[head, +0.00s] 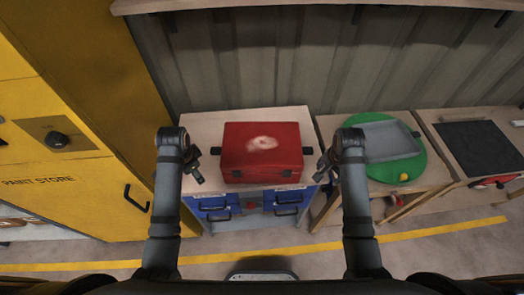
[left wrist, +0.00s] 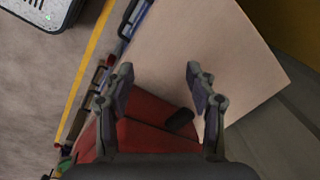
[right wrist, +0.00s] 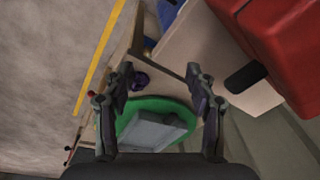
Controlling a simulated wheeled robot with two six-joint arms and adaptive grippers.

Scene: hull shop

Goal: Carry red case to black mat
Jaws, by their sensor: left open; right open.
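The red case (head: 262,153) sits on the top of a cabinet with blue drawers, in the middle of the head view. It has a dark handle on its left and right ends. My left gripper (head: 197,165) is open just left of the case, near the left handle (left wrist: 180,121). My right gripper (head: 324,166) is open just right of the case, near the right handle (right wrist: 245,78). Both grippers appear apart from the handles. The black mat (head: 482,147) lies on a wooden table at the far right of the head view.
A yellow paint store (head: 60,200) stands at left. A corrugated wall is behind.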

